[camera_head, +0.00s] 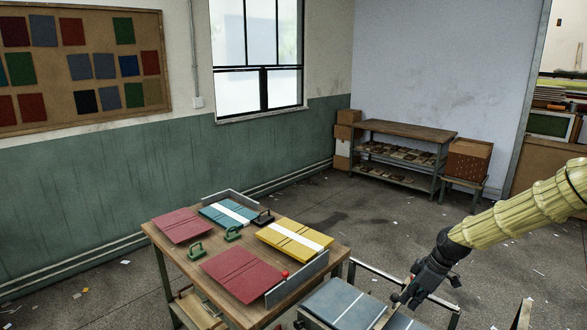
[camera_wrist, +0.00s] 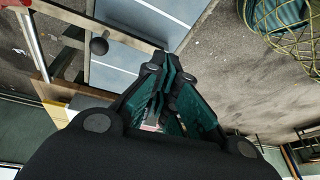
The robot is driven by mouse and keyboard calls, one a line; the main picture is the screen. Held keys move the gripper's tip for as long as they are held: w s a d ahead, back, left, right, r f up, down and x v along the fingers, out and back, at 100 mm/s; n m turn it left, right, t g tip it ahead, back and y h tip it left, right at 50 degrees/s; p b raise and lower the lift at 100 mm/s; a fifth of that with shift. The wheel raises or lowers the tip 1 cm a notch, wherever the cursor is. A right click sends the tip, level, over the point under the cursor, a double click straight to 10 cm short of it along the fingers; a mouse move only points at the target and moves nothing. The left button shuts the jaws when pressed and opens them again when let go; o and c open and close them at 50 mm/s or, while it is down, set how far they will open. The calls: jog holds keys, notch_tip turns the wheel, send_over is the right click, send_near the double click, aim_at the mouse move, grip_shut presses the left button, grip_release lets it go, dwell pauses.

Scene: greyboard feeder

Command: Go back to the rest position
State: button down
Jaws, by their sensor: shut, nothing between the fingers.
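My gripper (camera_head: 408,292) is at the lower right of the head view, at the end of the arm in its pale yellow ribbed sleeve. It is shut and empty. It is just beside or above the blue-grey boards (camera_head: 340,303) with a white strip; I cannot tell whether it touches them. In the wrist view the dark fingers (camera_wrist: 170,72) with green pads come together near the middle. Blue-grey boards (camera_wrist: 130,75) show beyond them, beside a metal rail.
A wooden table (camera_head: 165,243) to the left holds red boards (camera_head: 243,273), a teal board (camera_head: 215,218), a yellow board (camera_head: 285,240) and green handled tools (camera_head: 197,251). A shelf bench (camera_head: 400,130) and boxes stand at the back wall. Open floor lies between.

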jog(key=s+a+f, duration=0.2)
jog(key=f, duration=0.2)
jog(key=s+a+f+m+b, duration=0.1)
jog(key=s+a+f, duration=0.1)
jog(key=f, duration=0.2)
jog(key=s+a+f+m, duration=0.1)
jog(key=s+a+f, duration=0.1)
jog(key=f, duration=0.3)
jog(key=shift+a+g+b, duration=0.25)
jog(key=shift+g+b, duration=0.05)
jog(key=shift+b, duration=0.1)
jog(key=s+a+f+m+h+b, duration=0.15)
jog(key=s+a+f+m, duration=0.3)
jog(key=s+f, duration=0.9)
jog(key=s+f+m+h+b, duration=0.1)
jog(key=s+f, duration=0.3)
jog(key=s, duration=0.8)
jog(key=s+f+m+h+b, duration=0.1)
jog(key=s+f+m+b, duration=0.2)
jog(key=s, duration=1)
jog(key=shift+f+m+g+b, duration=0.3)
jog(key=shift+f+m+g, duration=0.1)
jog(key=shift+f+m, duration=0.35)
